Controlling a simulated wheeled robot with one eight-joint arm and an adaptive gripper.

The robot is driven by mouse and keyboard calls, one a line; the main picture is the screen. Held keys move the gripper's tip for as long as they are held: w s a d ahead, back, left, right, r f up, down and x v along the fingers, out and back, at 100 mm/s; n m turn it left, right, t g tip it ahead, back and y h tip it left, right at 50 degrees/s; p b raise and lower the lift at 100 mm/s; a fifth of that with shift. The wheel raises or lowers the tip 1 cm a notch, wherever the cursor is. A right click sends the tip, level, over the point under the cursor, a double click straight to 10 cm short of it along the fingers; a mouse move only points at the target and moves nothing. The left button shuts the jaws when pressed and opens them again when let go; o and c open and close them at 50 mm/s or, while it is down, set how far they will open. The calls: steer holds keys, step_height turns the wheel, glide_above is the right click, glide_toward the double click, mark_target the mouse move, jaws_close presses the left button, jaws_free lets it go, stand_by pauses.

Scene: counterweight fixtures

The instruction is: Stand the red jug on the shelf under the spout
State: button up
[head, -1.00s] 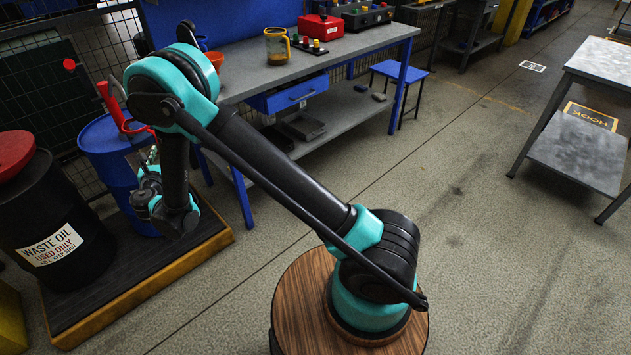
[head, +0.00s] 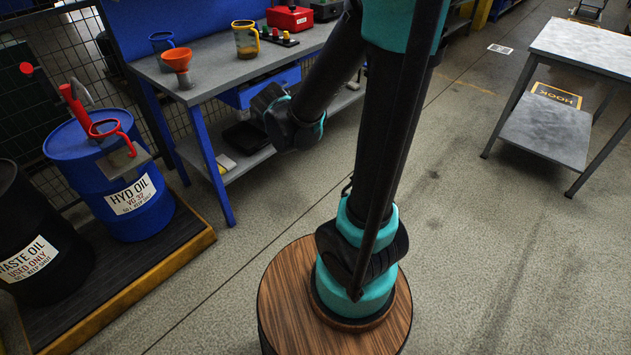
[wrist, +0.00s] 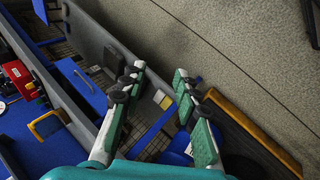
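The blue drum (head: 130,200) carries a slanted red pump body (head: 72,100), a red ring-shaped part (head: 108,128) and a small grey shelf (head: 124,162) at its front. I cannot make out the spout clearly. No red jug can be told for certain; whether the red ring belongs to one is unclear. A jug with a yellow handle (head: 246,40) and a dark blue jug (head: 161,42) stand on the bench. In the wrist view my gripper (wrist: 158,82) is open, with nothing between its fingers. In the head view its fingers are hidden.
The bench (head: 215,75) also bears an orange funnel (head: 177,60), a red box (head: 290,18) and a button panel. A black waste-oil drum (head: 35,240) stands left of the blue one on a yellow-edged platform (head: 140,275).

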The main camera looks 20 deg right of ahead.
steer(key=s+d+f+m+g+y, duration=0.1)
steer(key=s+m, duration=0.3)
steer(key=s, duration=0.4)
steer(key=s+d+f+m+g+y, duration=0.1)
steer(key=s+d+f+m+y, duration=0.1)
steer(key=s+m, duration=0.3)
steer(key=s, duration=0.2)
steer(key=shift+s+f, duration=0.3)
steer(key=shift+s, duration=0.1)
